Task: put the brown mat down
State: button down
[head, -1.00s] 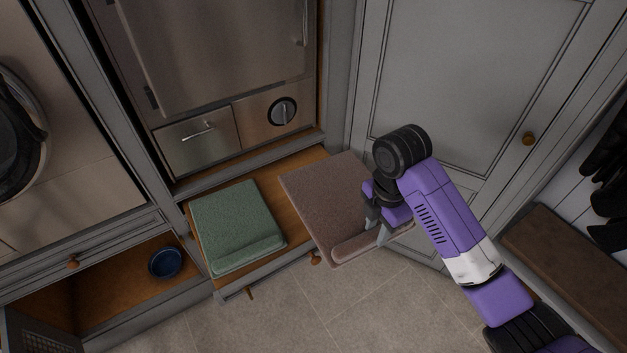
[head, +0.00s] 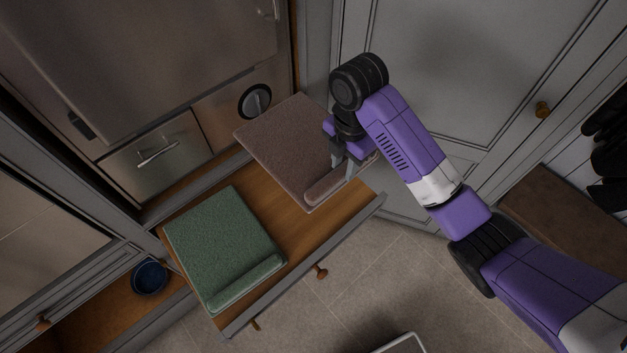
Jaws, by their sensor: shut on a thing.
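The brown mat (head: 290,145) is a flat pinkish-brown pad with a rolled front edge. My gripper (head: 346,172) is shut on the mat at its right front edge by the roll. The mat is over the right part of the open wooden drawer (head: 290,222); a gap below it cannot be judged exactly, but it looks held above the drawer floor. A green mat (head: 220,240) of the same shape lies in the left part of the drawer. The fingertips are partly hidden by the mat and my wrist.
Bare drawer floor shows between the green mat and the brown mat and in front of the latter. A steel appliance (head: 150,70) stands behind the drawer, and a grey door (head: 440,80) is at the right. A blue bowl (head: 150,277) sits in a lower compartment at left.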

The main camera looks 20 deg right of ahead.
jog(key=shift+w+a+f, duration=0.25)
jog(key=shift+a, duration=0.05)
jog(key=shift+f, duration=0.3)
jog(key=shift+s+d+f+b, duration=0.1)
jog(key=shift+s+f+b, duration=0.05)
jog(key=shift+f, duration=0.45)
jog(key=shift+s+d+f+b, duration=0.1)
jog(key=shift+s+f+b, duration=0.05)
jog(key=shift+f, duration=0.45)
notch_tip(320, 180, down, 2)
jog(key=shift+b, duration=0.9)
jog(key=shift+d+f+b, duration=0.15)
jog(key=shift+f+b, duration=0.7)
jog(key=shift+f, duration=6.55)
jog(key=c, duration=1.1)
grip_release()
jog(key=shift+s, duration=0.1)
jog(key=shift+o, duration=0.2)
